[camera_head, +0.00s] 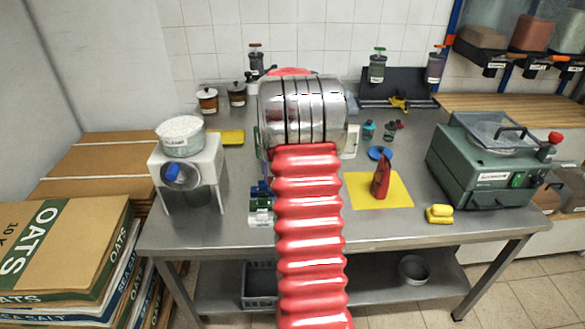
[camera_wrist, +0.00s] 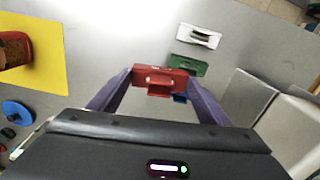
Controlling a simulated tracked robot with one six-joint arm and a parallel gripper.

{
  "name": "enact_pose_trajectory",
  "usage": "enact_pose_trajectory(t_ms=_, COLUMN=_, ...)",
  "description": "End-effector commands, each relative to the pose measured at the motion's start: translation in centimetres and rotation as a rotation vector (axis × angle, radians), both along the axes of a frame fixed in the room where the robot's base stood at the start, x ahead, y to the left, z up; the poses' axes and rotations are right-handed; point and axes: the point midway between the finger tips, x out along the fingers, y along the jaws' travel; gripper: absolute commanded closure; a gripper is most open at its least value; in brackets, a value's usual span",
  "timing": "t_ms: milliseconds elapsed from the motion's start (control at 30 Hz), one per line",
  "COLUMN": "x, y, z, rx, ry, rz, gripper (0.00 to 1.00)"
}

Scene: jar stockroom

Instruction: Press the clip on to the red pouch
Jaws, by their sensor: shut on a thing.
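My gripper (camera_wrist: 160,84) shows in the wrist view with its two purple fingers shut on a red clip (camera_wrist: 160,76) between their tips. The red pouch (camera_head: 381,178) stands upright on a yellow mat (camera_head: 404,198), right of my arm in the head view. In the wrist view the pouch (camera_wrist: 14,52) is at the far left on the mat (camera_wrist: 52,58), well apart from the gripper.
A white clip (camera_head: 260,219), a green clip (camera_wrist: 188,65) and a blue clip (camera_wrist: 181,98) lie near the red one. A grey machine (camera_head: 208,178) stands left and a green machine (camera_head: 482,165) right. A yellow sponge (camera_head: 438,214) and blue tape roll (camera_head: 380,153) lie near the mat.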

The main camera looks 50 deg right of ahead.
Motion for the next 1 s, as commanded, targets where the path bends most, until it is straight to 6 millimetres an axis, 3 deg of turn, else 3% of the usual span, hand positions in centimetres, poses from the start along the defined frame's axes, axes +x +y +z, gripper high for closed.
enact_pose_trajectory(t_ms=267, x=1.9, y=7.0, z=-0.4, rx=0.000, ry=0.000, rz=0.120, gripper=0.50)
enact_pose_trajectory(t_ms=600, x=5.3, y=19.5, z=-1.4, rx=0.001, ry=0.001, rz=0.337, gripper=0.50)
enact_pose_trajectory(t_ms=1000, x=8.9, y=32.5, z=-2.3, rx=0.000, ry=0.000, rz=0.561, gripper=0.50)
